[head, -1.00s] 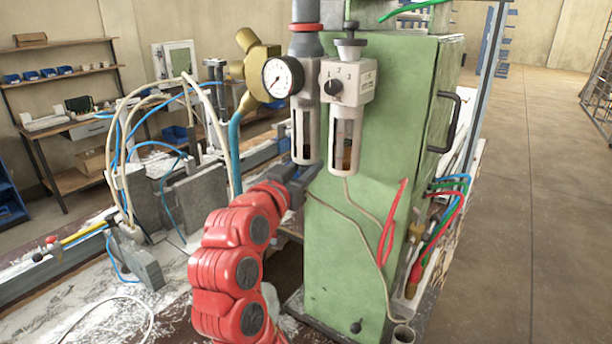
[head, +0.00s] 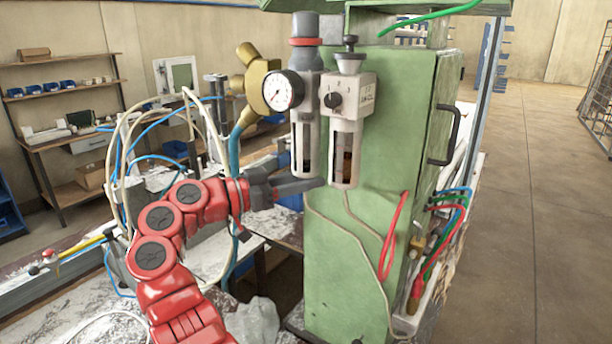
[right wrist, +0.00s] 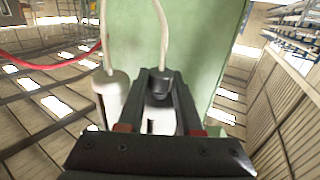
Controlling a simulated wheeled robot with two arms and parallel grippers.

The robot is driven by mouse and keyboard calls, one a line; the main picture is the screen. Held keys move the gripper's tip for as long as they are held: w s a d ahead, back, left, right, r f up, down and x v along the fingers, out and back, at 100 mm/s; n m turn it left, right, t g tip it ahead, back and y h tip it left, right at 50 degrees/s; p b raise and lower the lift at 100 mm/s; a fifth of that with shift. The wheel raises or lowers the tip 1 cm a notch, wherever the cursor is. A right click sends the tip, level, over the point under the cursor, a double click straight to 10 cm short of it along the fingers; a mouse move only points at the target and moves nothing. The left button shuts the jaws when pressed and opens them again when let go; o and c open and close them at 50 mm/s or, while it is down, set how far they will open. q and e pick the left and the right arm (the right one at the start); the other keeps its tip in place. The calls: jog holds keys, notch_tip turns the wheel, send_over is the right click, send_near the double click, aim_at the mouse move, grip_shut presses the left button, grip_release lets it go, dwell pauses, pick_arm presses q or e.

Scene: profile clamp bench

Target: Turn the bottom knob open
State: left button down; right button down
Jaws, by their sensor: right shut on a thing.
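Two grey filter units are fixed to the front of the green cabinet (head: 395,110): the left one (head: 305,130), beside the pressure gauge (head: 284,91), and the right one (head: 346,145). The bottom knob (right wrist: 160,83) is dark and sits under the left unit's bowl, with a pale hose running from it. My right gripper (head: 315,184) reaches in from the left below that bowl. In the right wrist view its two black fingers (right wrist: 160,90) close around the knob, which is partly hidden between them. My left gripper is not in view.
The second bowl (right wrist: 112,95) stands close beside the held knob. Pale hoses and a red hose (head: 394,235) hang along the cabinet front. The floor (head: 540,190) at right is clear.

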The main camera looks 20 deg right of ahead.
jog(key=shift+m+g, duration=0.4)
jog(key=shift+g, duration=0.2)
jog(key=c, duration=0.6)
grip_release()
